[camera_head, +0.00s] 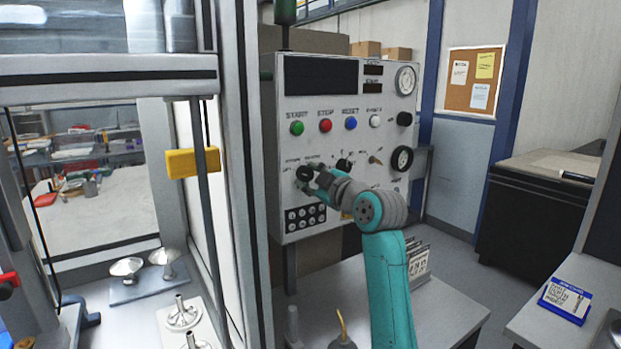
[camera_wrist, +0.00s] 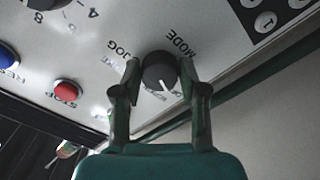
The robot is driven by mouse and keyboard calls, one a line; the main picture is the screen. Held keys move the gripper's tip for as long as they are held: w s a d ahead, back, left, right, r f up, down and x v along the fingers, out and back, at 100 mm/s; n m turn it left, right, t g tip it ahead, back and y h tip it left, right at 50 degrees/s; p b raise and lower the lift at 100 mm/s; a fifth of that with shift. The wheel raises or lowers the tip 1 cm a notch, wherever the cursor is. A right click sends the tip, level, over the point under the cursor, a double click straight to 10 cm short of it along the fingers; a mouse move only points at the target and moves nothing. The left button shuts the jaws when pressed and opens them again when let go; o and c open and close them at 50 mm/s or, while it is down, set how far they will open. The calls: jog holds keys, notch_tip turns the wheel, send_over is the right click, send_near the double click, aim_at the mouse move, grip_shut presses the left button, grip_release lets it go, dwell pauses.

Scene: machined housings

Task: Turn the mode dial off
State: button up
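The mode dial (camera_wrist: 159,72) is a round black knob on the grey control panel (camera_head: 343,110). In the wrist view its white pointer line points down, toward my gripper's palm. The word MODE (camera_wrist: 180,43) is printed beside it at upper right and JOG (camera_wrist: 119,50) at upper left; the lettering below is partly hidden. My gripper (camera_wrist: 160,66) has one finger on each side of the dial, very close to its rim, with what look like narrow gaps. In the head view my gripper (camera_head: 312,180) is at the panel's lower left, and it partly hides the dial there.
Green (camera_head: 297,128), red (camera_head: 326,125) and blue (camera_head: 350,123) buttons sit in a row above. A block of small numbered keys (camera_head: 306,218) lies just below the dial. A silver frame post (camera_head: 238,170) stands close to the panel's left.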

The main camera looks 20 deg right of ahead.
jog(key=shift+o, duration=1.2)
jog(key=shift+s, duration=0.1)
jog(key=v, duration=1.1)
jog(key=shift+s, duration=0.35)
jog(key=shift+d, duration=0.15)
